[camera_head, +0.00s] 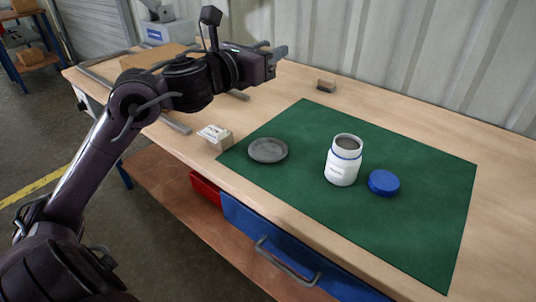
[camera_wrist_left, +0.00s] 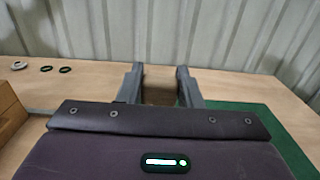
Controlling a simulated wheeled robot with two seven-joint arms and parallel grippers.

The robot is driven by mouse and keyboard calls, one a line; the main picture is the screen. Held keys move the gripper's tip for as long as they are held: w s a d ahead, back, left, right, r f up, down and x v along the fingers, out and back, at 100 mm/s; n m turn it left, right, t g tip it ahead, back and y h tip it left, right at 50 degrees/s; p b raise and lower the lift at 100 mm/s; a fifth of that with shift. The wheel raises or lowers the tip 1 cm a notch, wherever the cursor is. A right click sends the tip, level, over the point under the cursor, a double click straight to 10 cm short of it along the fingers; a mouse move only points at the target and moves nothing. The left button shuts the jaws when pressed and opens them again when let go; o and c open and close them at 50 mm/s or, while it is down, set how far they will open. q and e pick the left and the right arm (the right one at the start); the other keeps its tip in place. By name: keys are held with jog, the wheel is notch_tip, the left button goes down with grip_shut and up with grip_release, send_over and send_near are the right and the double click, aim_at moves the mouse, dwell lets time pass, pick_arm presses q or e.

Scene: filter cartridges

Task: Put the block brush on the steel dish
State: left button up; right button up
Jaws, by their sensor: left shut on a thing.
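My left gripper (camera_head: 278,58) is raised over the back left part of the workbench, pointing toward the wall. In the left wrist view its two fingers (camera_wrist_left: 160,84) are shut on a brown block, which I take to be the block brush (camera_wrist_left: 160,94). In the head view the held brush is hidden or too small to make out at the fingers. The steel dish (camera_head: 268,150) is a round, shallow grey dish, lying empty on the left part of the green mat, well below and apart from the gripper. My right gripper is not in view.
On the green mat (camera_head: 420,225) stand a white jar (camera_head: 342,160) and a blue lid (camera_head: 384,183). A small brown and grey block (camera_head: 326,85) lies near the wall. Several dark or grey rings (camera_wrist_left: 46,68) lie back left.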

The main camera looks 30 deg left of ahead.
pick_arm(q)
notch_tip(320, 180, down, 6)
jog(key=shift+r+b, duration=0.1)
jog(key=shift+b, duration=0.85)
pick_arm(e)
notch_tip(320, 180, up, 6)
pick_arm(q)
notch_tip(320, 180, down, 13)
jog(key=b, duration=0.3)
jog(key=shift+b, duration=0.4)
jog(key=shift+f, duration=0.35)
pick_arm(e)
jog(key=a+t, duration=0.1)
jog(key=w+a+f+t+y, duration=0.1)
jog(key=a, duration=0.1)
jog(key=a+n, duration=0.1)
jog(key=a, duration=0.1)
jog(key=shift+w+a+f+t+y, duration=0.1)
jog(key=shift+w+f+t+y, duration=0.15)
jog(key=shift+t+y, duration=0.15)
pick_arm(q)
jog(key=o, duration=1)
jog(key=shift+f, duration=0.1)
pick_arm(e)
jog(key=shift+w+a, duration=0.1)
